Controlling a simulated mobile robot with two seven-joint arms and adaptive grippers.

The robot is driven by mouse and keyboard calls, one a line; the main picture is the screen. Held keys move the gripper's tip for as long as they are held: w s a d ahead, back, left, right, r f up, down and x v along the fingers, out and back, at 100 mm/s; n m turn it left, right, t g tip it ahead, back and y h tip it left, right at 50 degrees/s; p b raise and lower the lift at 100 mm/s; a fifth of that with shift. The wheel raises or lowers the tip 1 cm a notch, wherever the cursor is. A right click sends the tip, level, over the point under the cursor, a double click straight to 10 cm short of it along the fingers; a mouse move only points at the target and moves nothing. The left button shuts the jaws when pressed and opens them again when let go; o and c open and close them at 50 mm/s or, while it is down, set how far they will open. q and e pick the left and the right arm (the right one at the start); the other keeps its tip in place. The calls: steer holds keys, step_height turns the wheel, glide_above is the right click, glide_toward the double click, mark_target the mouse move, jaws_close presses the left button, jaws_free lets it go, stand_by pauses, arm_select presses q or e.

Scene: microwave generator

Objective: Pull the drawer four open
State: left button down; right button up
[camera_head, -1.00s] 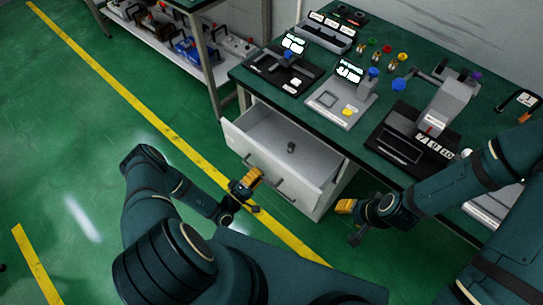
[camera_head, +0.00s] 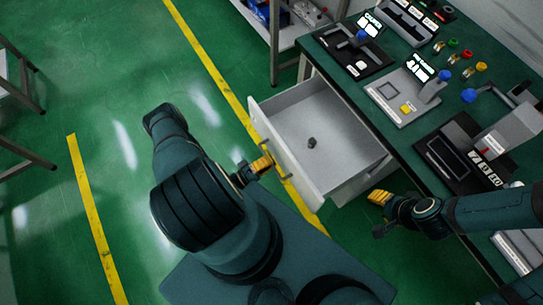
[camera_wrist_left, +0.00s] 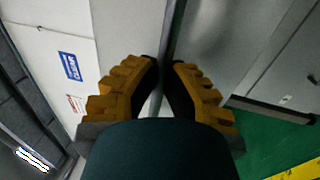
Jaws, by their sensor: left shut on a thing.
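My left gripper (camera_head: 264,164), with yellow-orange fingers, is shut on the handle. In the left wrist view the fingers (camera_wrist_left: 163,80) close on both sides of the bar (camera_wrist_left: 166,40), and my wrist hides the lower middle. My right gripper (camera_head: 380,197) hangs near the drawer's right side, apart from it; its opening is unclear.
The workbench top (camera_head: 335,50) carries grey and black devices, coloured knobs and digit blocks (camera_head: 485,165). A shelf rack (camera_head: 272,40) stands behind. Yellow lines (camera_head: 88,205) cross the green floor. Open floor lies to the left; a metal frame (camera_head: 30,150) stands at the far left.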

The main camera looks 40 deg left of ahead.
arm_select(q)
steer(key=c, duration=1)
jaws_free()
steer(key=shift+s, duration=0.1)
steer(key=v, duration=1.2)
